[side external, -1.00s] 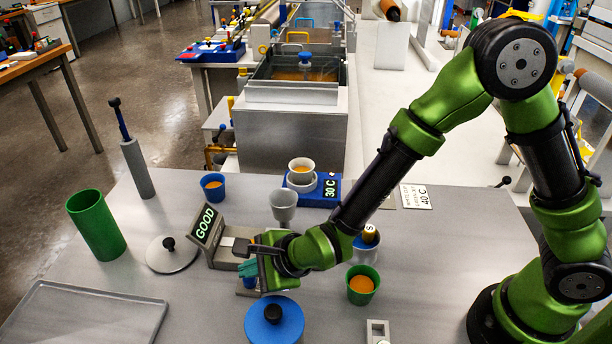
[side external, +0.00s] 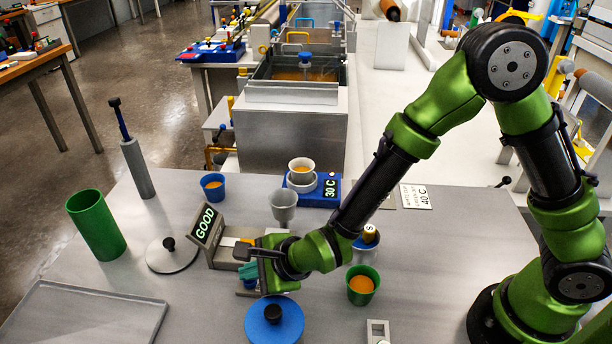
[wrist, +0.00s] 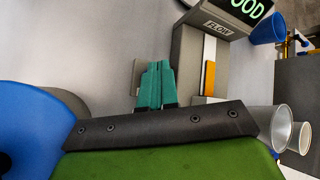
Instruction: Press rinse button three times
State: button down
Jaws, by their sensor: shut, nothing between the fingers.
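My gripper (side external: 247,271) has teal fingertips, shut and pointing down over the front middle of the table. In the wrist view the fingertips (wrist: 155,85) are pressed together with nothing between them. A small blue part on a grey base (side external: 249,285) shows just beneath the fingertips and is mostly covered by them. I cannot read a label on it, so I cannot tell that it is the rinse button. I also cannot tell whether the fingertips touch it. In the wrist view a grey edge (wrist: 136,75) shows beside the fingertips.
A grey flow gauge reading GOOD (side external: 206,223) stands behind the gripper. A blue lid with a dark knob (side external: 262,325) lies close in front. A green cup of orange liquid (side external: 362,285) stands to the right. A grey tray (side external: 75,308) lies front left.

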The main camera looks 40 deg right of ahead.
aim_at(253, 283)
dwell(0.6)
jog(key=shift+r, duration=0.8)
jog(key=shift+r, duration=2.55)
jog(key=shift+s, duration=0.1)
notch_tip(253, 283, up, 4)
jog(key=shift+f, duration=0.1)
dwell(0.6)
